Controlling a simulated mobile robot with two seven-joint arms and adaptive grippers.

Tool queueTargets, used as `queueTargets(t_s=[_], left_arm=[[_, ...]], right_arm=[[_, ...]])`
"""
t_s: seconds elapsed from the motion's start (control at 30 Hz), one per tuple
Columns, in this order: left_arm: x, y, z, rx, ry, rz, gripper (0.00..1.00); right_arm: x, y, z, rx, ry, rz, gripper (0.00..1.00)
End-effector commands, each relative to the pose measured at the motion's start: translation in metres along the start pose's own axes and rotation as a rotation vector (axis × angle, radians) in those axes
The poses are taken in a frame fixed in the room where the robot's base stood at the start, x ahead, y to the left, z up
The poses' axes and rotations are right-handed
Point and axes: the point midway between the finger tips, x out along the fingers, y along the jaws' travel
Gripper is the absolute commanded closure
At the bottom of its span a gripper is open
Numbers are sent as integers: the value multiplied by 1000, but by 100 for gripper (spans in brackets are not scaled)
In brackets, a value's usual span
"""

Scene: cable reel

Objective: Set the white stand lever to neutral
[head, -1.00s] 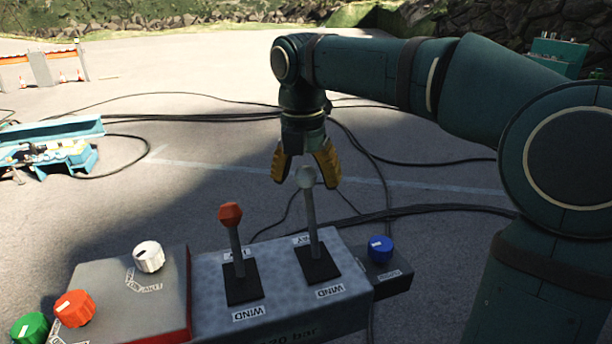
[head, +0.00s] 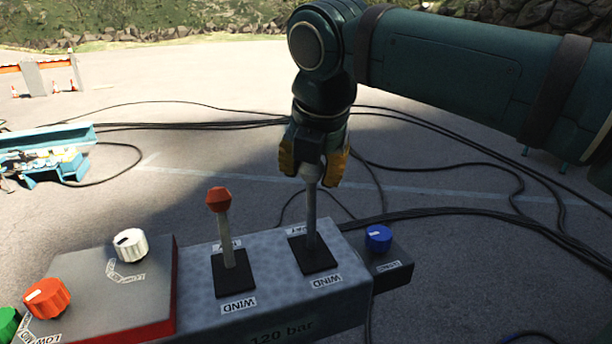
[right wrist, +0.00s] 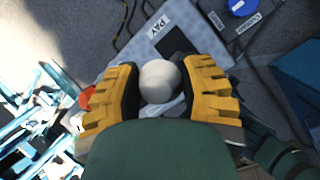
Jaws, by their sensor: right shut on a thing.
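The white stand lever (head: 311,215) rises from a black plate on the grey control stand (head: 200,292), between a PAY label at the back and a WIND label at the front. It stands nearly upright in the head view. My right gripper (head: 313,172) is shut on its white knob, coming from above. In the right wrist view the round white knob (right wrist: 160,81) sits between the yellow fingers (right wrist: 160,95). In the head view the fingers hide most of the knob. My left gripper is not in view.
A red-knobbed lever (head: 219,200) stands just left of the white one. A blue knob (head: 378,238) is on a box at the right. White (head: 130,244), orange (head: 47,298) and green knobs are at the left. Black cables (head: 470,215) lie on the ground behind.

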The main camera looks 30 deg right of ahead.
Motion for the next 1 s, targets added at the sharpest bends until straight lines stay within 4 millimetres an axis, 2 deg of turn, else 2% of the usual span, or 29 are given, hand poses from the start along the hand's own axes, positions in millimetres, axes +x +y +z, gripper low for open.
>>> queueTargets(t_s=[0.4,0.43,0.5,0.83,1.0], left_arm=[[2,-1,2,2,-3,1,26],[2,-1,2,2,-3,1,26],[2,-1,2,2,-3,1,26],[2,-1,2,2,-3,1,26],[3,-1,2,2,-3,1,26]], right_arm=[[-2,-2,-2,2,-22,15,100],[-2,-2,-2,3,-22,15,47],[-2,-2,-2,2,-21,15,26],[-3,-2,-2,2,-20,15,26],[-19,-2,-2,2,-22,18,26]])
